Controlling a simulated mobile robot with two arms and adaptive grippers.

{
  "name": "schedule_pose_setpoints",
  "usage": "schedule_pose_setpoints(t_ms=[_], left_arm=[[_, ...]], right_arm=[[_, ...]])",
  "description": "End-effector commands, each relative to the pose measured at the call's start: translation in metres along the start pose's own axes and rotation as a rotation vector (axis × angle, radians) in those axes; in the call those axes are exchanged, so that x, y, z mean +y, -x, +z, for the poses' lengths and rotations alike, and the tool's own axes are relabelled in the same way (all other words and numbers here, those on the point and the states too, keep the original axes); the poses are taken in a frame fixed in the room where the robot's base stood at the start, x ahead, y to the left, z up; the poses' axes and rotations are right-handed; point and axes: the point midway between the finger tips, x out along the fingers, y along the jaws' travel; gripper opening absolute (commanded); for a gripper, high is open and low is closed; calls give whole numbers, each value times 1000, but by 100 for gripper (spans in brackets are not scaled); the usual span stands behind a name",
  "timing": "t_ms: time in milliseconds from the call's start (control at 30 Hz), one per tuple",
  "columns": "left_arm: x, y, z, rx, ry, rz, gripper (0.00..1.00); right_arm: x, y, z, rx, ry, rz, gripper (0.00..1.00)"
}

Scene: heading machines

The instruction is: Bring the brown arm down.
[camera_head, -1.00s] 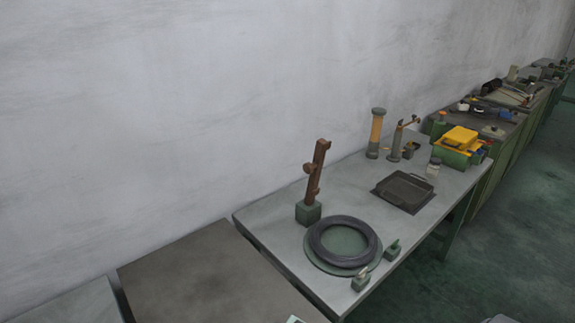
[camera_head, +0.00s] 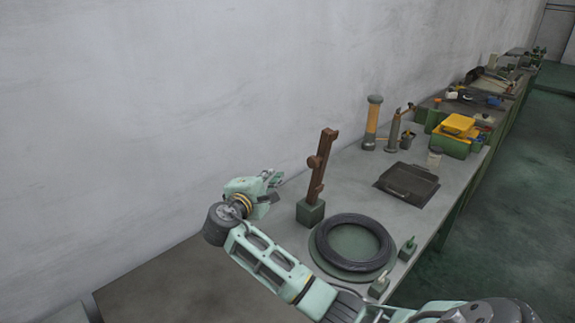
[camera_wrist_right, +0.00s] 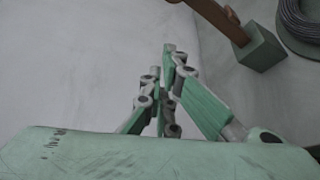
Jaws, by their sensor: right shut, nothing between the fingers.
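The brown arm (camera_head: 322,165) stands raised, tilted slightly to the right, on a small green block (camera_head: 310,212) on the grey table. In the right wrist view the brown arm (camera_wrist_right: 218,18) shows in part at the top, joined to its green block (camera_wrist_right: 262,50). My right gripper (camera_head: 274,180) is just left of the brown arm, near the wall, apart from it. In the right wrist view its fingers (camera_wrist_right: 174,62) are together and empty. My left gripper is not in view.
A black ring (camera_head: 355,242) lies on a round green plate right of the block, with small green fixtures (camera_head: 408,248) beside it. Farther back are a dark tray (camera_head: 407,184), an orange-grey cylinder (camera_head: 372,122) and a yellow-topped green box (camera_head: 456,137). The wall runs close behind.

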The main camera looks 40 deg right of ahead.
Motion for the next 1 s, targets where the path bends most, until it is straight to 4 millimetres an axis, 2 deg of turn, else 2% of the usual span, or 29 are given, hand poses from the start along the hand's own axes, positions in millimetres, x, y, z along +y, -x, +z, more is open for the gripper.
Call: schedule_pose_setpoints(t_ms=[200, 300, 433, 667, 833, 900, 1000], left_arm=[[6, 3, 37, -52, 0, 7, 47], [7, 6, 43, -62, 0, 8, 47], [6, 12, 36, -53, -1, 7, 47], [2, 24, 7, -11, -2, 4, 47], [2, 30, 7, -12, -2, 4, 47], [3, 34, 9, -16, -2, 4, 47], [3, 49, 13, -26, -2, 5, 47]], right_arm=[[0, 0, 0, 2, -1, -2, 0], [1, -5, 0, 1, -1, -2, 0], [2, -22, 2, -1, 1, -3, 0], [2, -68, 1, 0, 0, -3, 0], [1, -94, 0, 1, -1, -3, 0], [1, -102, 2, 1, -1, -4, 0], [3, -94, 16, 4, -1, -3, 0]])
